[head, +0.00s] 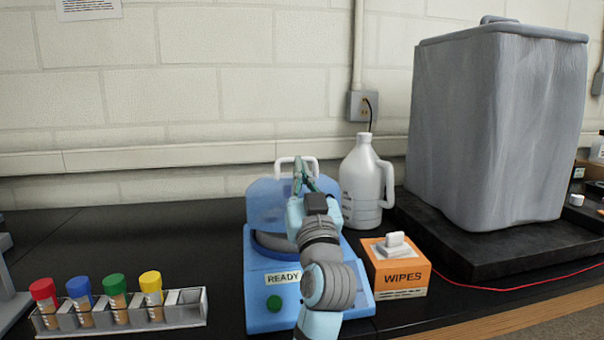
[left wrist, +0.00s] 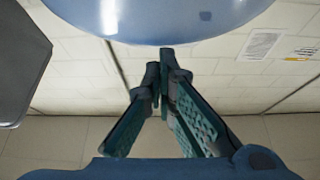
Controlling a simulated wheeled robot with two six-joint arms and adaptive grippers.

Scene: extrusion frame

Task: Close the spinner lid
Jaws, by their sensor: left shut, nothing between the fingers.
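The blue spinner (head: 258,292) stands on the black bench, with a "READY" label and a green button on its front. Its translucent blue lid (head: 262,205) is raised, standing up at the back, with a white handle (head: 283,163) at its top. My left gripper (head: 300,165) is in front of the raised lid, near the handle; I cannot tell whether it touches. Its fingers are together and empty. In the left wrist view the shut fingertips (left wrist: 165,55) are close to the curved edge of the lid (left wrist: 180,18). My arm hides part of the spinner. My right gripper is not seen.
A wipes box (head: 400,275) stands right of the spinner, with a white jug (head: 364,185) behind it. A rack (head: 185,312) with colour-capped tubes is at the left. A large grey covered thing (head: 495,125) stands at the right. The bench at back left is clear.

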